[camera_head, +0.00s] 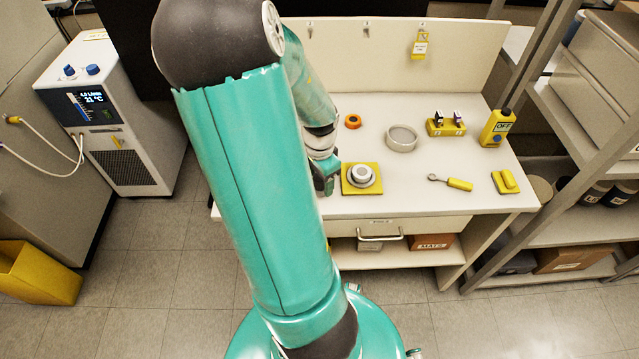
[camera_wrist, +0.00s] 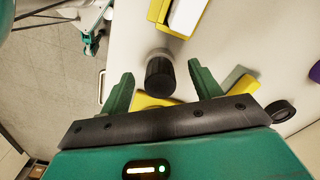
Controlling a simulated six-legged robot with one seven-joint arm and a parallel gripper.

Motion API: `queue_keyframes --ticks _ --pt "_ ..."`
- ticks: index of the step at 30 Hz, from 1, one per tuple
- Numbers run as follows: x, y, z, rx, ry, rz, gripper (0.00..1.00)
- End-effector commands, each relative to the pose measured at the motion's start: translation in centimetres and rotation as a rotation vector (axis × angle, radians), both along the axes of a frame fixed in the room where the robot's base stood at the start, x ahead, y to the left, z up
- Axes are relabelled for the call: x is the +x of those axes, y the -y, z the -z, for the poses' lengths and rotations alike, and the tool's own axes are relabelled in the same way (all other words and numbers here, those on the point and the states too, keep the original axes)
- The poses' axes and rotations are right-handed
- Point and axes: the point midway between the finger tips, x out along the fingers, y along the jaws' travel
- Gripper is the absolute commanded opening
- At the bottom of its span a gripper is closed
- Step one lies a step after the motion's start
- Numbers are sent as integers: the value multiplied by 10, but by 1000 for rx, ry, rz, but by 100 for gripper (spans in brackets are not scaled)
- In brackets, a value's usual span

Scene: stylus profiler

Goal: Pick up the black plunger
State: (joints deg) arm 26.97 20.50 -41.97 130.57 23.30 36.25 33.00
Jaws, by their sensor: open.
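In the wrist view a black cylinder (camera_wrist: 160,76), which looks like the black plunger, stands over the pale table top. My gripper (camera_wrist: 160,70) is open, with one green finger on each side of the cylinder and a visible gap on both sides. The cylinder lies between the fingertips in the picture; I cannot tell if it is at their depth. In the head view my gripper (camera_head: 326,178) is partly hidden by my arm, at the left part of the table, and I cannot make out the plunger there.
A yellow plate (camera_head: 348,189) with a round white piece sits just right of my gripper. Shelving (camera_head: 560,130) stands at the right.

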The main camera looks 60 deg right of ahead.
Motion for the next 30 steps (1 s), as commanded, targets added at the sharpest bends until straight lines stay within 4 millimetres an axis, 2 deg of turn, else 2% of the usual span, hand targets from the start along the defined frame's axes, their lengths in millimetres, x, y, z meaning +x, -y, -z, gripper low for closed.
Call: queue_keyframes --ticks 4,11,12,21,30 --pt "0 0 18 0 -1 2 63" --pt "0 0 21 -1 0 -1 63" --pt "0 0 20 -1 0 -1 61" --pt "1 0 20 -2 1 -1 5" --pt "1 1 18 -2 2 -1 5"
